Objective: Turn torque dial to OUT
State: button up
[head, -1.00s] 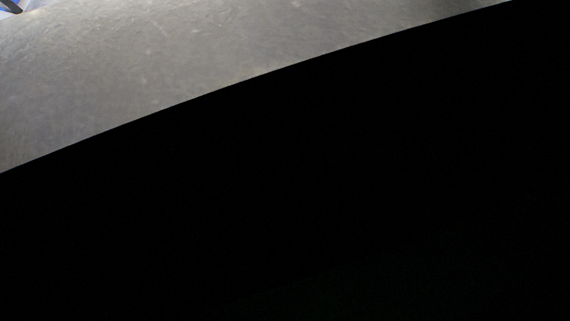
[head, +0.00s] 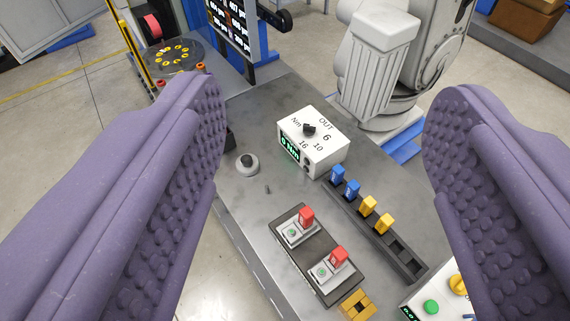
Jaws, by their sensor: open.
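The torque dial is a small black knob (head: 309,129) on top of a white box (head: 325,150) on the grey bench. Its face carries the marks Nm, OUT, 6, 10 and 16, and a green display shows on the box's front side. Which mark the knob points at is too small to tell. My gripper (head: 325,112) is open, its two purple studded fingers wide apart at left and right of the picture. The box lies in view between them, farther off, and nothing is held.
A dark tray (head: 325,291) with two red-switched units is nearer on the bench (head: 259,109). A white robot arm (head: 385,65) stands behind.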

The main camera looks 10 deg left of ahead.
aim_at(309, 129)
jog(key=k+j+z, duration=0.1)
jog(key=j+z, duration=0.25)
jog(key=j, duration=1.25)
jog(key=i+j+z, duration=0.25)
jog(key=i+j, duration=0.2)
jog(key=j, duration=0.3)
jog(key=i+j+z, duration=0.15)
jog(key=j, duration=0.25)
jog(key=i+z, duration=0.2)
jog(key=i, duration=0.55)
jog(key=j, duration=0.1)
